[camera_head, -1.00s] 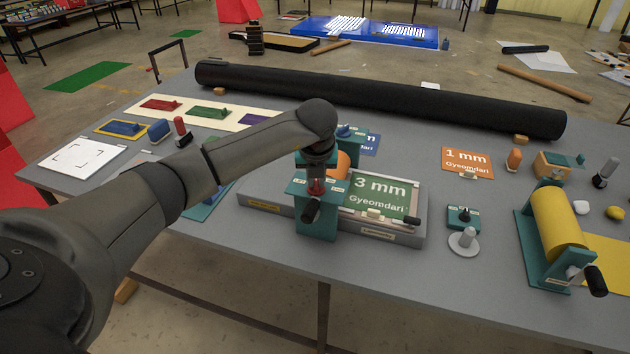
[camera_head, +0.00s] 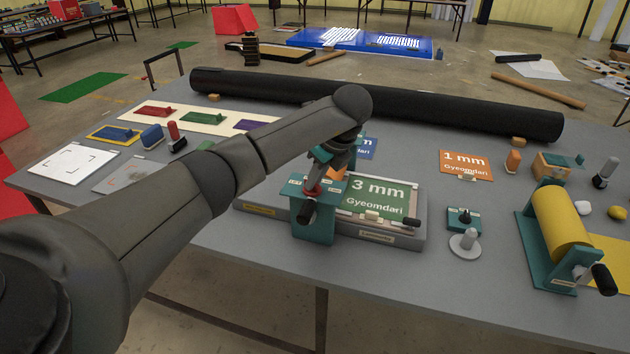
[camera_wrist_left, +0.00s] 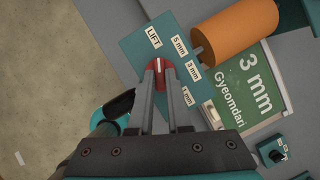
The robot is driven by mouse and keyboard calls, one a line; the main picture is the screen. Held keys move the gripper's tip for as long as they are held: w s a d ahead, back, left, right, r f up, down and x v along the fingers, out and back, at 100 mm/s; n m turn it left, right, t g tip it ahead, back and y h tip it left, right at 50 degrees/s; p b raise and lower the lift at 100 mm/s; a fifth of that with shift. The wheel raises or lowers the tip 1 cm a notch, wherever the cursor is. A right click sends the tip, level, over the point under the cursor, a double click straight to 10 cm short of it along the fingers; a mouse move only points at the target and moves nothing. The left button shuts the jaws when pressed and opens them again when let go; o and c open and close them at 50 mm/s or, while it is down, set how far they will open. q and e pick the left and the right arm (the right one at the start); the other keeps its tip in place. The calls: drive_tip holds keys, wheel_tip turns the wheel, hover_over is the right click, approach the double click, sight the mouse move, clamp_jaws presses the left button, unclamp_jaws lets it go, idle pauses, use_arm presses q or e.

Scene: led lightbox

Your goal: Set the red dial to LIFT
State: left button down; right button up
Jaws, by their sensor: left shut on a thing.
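The red dial (camera_head: 311,192) sits on top of a teal stand (camera_head: 316,232) at the front of a grey plate machine. It also shows in the left wrist view (camera_wrist_left: 159,67), with a pale line on it pointing roughly up, toward the LIFT label (camera_wrist_left: 153,37); I cannot tell whether it lines up exactly. The labels 5 mm (camera_wrist_left: 179,47), 3 mm (camera_wrist_left: 193,71) and 1 mm, partly hidden, run down the right side of the dial. My left gripper (camera_wrist_left: 160,72) is shut on the dial, its fingers covering part of it. My right gripper is not in view.
An orange roller (camera_wrist_left: 236,35) and the green 3 mm Gyeomdari plate (camera_head: 378,200) lie close to the dial. A black-handled crank projects from the stand's front. A yellow roller unit (camera_head: 558,228) stands right, and a long black tube (camera_head: 430,106) lies behind.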

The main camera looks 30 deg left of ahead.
use_arm(q)
drive_tip(key=shift+n, duration=0.4)
drive_tip(key=c, duration=0.9)
unclamp_jaws()
drive_tip(key=shift+o, duration=0.2)
drive_tip(key=w+p+v, duration=0.1)
drive_tip(key=p+v, duration=0.1)
drive_tip(key=v, duration=1.3)
drive_tip(key=shift+s, duration=0.25)
drive_tip(key=shift+d+r, duration=0.1)
